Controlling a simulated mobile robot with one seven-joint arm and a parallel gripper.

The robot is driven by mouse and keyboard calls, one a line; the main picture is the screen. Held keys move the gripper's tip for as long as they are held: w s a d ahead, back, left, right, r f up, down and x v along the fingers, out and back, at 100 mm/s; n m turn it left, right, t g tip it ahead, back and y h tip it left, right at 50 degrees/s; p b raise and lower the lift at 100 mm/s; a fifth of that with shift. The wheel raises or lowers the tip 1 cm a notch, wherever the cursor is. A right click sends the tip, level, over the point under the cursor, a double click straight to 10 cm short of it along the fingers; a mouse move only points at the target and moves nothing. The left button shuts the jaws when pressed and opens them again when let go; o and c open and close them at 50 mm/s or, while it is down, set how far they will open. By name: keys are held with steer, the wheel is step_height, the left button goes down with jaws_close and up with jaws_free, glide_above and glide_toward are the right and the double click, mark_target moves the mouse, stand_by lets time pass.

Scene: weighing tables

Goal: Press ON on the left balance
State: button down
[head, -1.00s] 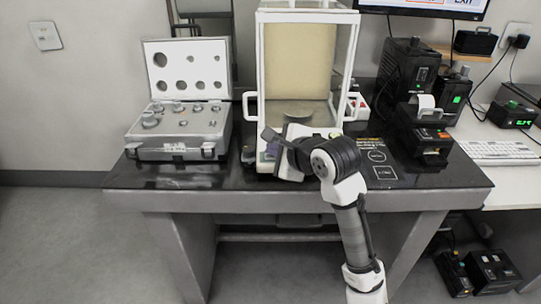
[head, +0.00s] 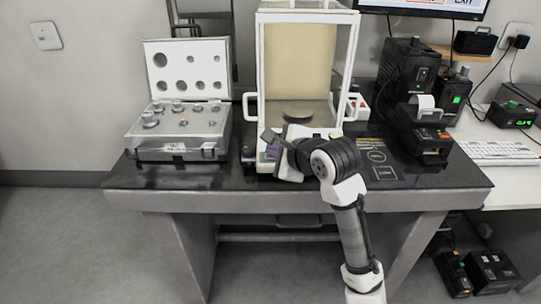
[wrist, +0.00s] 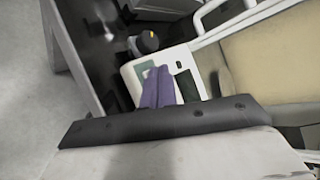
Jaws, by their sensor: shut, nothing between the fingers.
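The balance (head: 305,70) is a tall glass-walled case with a white frame and a round pan (head: 298,112) inside, on the dark table. My gripper (head: 268,145) is at the front left of its base, and my arm hides most of the base front. The gripper's dark edge covers the lower part of that view. The fingers are shut with nothing visible between them. I cannot read any ON label or tell whether the fingertips touch the panel.
An open case of weights (head: 180,125) stands left of the balance. A black printer-like device (head: 425,130) and dark boxes stand to the right. A keyboard (head: 498,152) lies on the white side table. The table's front edge (head: 180,198) is clear.

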steer(key=shift+w+f, duration=0.15)
steer(key=shift+f, duration=0.15)
steer(key=shift+w+f, duration=0.1)
steer(key=shift+f, duration=0.25)
stand_by(0.8)
steer(key=shift+r, duration=0.1)
steer(key=shift+s+r+p, duration=0.3)
steer(key=shift+r+p, duration=0.35)
steer(key=shift+p, duration=0.55)
steer(key=shift+r, duration=0.1)
steer(key=r+p, duration=0.1)
steer(key=s+r+p, duration=0.1)
steer(key=r+p, duration=0.2)
steer(key=p, duration=0.1)
steer(key=shift+s+r, duration=0.2)
steer(key=shift+s, duration=0.2)
